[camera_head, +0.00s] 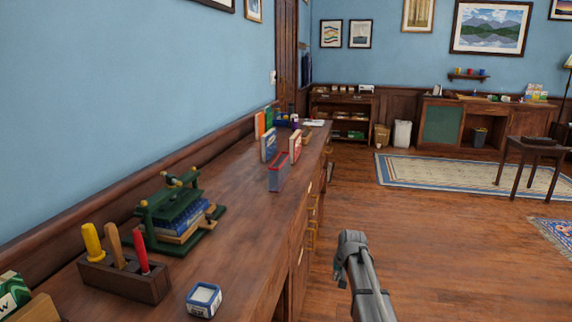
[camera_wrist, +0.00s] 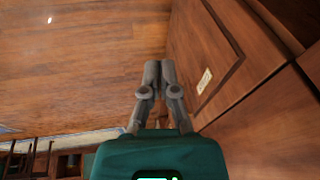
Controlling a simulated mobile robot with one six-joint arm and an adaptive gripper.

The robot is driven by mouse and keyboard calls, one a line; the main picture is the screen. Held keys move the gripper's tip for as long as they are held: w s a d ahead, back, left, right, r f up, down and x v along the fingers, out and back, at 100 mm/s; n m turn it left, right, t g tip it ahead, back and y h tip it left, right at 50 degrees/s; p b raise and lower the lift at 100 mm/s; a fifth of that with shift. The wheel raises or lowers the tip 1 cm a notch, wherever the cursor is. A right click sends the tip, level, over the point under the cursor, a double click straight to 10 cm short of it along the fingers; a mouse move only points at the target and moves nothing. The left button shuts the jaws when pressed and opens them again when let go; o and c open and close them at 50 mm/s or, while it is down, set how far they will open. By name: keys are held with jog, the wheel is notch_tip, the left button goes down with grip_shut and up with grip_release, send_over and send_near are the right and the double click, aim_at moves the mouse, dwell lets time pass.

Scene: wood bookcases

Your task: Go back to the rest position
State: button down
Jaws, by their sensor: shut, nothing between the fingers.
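My gripper (camera_wrist: 158,72) shows in the wrist view with its two grey fingers together and nothing between them. Behind the fingers is its teal body. In that view the fingers are over the wood floor (camera_wrist: 85,60), beside the wooden cabinet front (camera_wrist: 235,70) on the right. In the head view a grey part of my arm reaches up from the bottom edge, right of the long wooden counter and apart from it.
The counter (camera_head: 235,190) along the blue wall bears a tool block (camera_head: 125,277), a small white-and-blue box (camera_head: 203,300), a green book press (camera_head: 178,212) and upright books (camera_head: 278,172). Open floor (camera_head: 440,245) lies to the right, with a rug (camera_head: 450,172) and dark table (camera_head: 535,146) beyond.

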jog(key=s+n+g+h, duration=0.2)
jog(key=s+g, duration=0.1)
jog(key=s, duration=2.4)
notch_tip(320, 180, up, 29)
jog(key=p, duration=2.9)
jog(key=shift+w+a+p, duration=0.2)
jog(key=shift+a+p, duration=0.05)
jog(key=shift+p, duration=0.15)
